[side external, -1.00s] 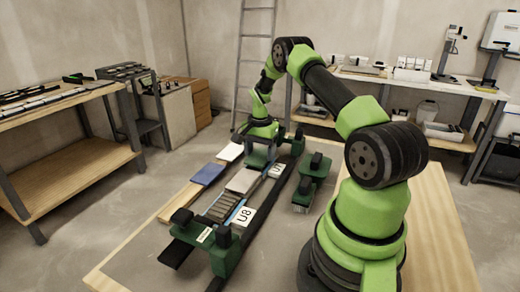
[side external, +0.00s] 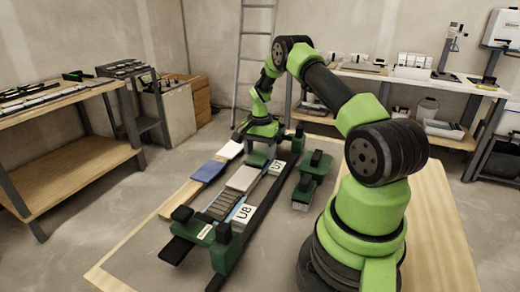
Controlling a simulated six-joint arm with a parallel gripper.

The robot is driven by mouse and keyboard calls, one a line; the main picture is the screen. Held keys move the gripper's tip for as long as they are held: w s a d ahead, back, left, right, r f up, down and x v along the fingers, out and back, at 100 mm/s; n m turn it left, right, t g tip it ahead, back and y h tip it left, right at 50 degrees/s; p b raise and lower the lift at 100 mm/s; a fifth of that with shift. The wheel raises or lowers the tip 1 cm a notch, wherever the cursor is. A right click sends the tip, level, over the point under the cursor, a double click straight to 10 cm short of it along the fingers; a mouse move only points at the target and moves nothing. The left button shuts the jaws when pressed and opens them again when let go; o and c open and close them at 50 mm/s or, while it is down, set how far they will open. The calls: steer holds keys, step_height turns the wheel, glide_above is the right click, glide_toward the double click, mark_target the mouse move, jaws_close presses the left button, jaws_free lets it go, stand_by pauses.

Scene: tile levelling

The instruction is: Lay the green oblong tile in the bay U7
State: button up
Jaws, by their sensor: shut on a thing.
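My gripper (side external: 261,152) is low over the far end of the dark-railed bed. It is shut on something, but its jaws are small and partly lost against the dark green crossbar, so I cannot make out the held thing. I cannot pick out a green oblong tile. The bed's near sign (side external: 243,213) reads U8. A second white sign (side external: 276,168) stands farther along the right side, too small to read. A pale grey tile (side external: 243,178) lies in the bed, just nearer than my gripper.
A dark green crossbar with black knobs (side external: 205,234) spans the bed's near end. A blue tile (side external: 208,171) and a white tile (side external: 230,150) lie on the wooden strip at left. Dark green, black-knobbed blocks (side external: 307,186) stand right of the bed.

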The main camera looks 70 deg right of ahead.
steer(key=shift+f, duration=0.35)
stand_by(0.4)
steer(key=o, duration=0.9)
steer(key=shift+o, duration=0.2)
steer(key=shift+r, duration=0.1)
steer(key=shift+r, duration=3.9)
steer(key=shift+r, duration=0.1)
